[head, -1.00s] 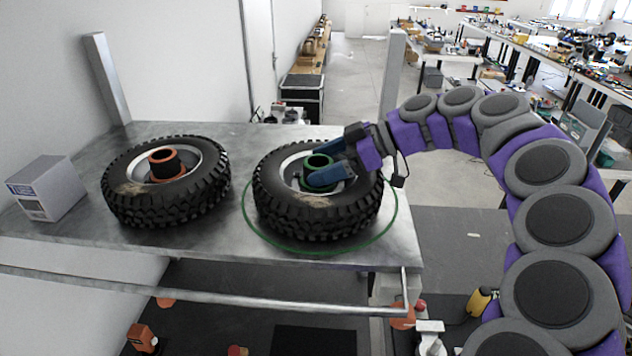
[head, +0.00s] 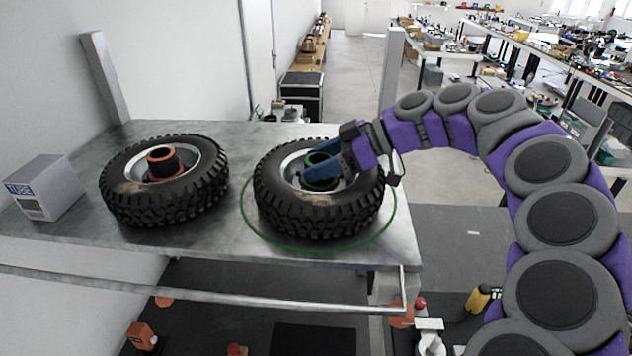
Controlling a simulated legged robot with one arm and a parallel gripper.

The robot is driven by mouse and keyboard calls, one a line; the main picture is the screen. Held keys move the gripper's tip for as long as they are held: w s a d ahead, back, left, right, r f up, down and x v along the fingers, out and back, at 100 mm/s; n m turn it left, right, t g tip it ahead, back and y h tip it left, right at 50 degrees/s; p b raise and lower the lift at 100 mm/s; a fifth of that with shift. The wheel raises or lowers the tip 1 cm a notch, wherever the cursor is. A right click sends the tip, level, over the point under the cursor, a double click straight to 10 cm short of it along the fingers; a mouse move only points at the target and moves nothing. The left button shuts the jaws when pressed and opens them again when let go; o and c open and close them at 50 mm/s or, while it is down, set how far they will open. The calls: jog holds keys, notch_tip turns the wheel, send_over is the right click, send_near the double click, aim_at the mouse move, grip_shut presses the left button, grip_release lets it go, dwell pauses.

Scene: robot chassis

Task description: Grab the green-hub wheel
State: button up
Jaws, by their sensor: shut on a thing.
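The green-hub wheel (head: 290,213) lies flat on the metal table (head: 236,232), inside a green ring marking. Its green hub (head: 317,184) stands up in the middle of the silver rim. My gripper (head: 312,168) reaches in from the right, and its blue fingers are closed on the green hub. The fingers hide part of the hub and the far side of the rim. A second wheel with an orange hub (head: 163,162) lies flat to the left, apart from the green-hub wheel.
A grey box (head: 44,188) stands at the table's left end. Metal posts rise at the back left (head: 106,80) and back right (head: 391,84). A metal rail (head: 200,293) runs along the front. Bare table lies between the wheels.

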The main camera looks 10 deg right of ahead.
grip_shut()
jog(key=shift+r, duration=0.1)
jog(key=shift+w+r, duration=0.15)
jog(key=shift+r, duration=0.2)
jog(key=s+a+r+b, duration=0.1)
jog(key=s+a+r, duration=0.1)
jog(key=s+a, duration=0.2)
jog(key=s+a+r+b, duration=0.2)
jog(key=s+a, duration=0.1)
jog(key=s, duration=0.7)
jog(key=shift+s+a+r, duration=0.15)
jog(key=shift+a, duration=0.2)
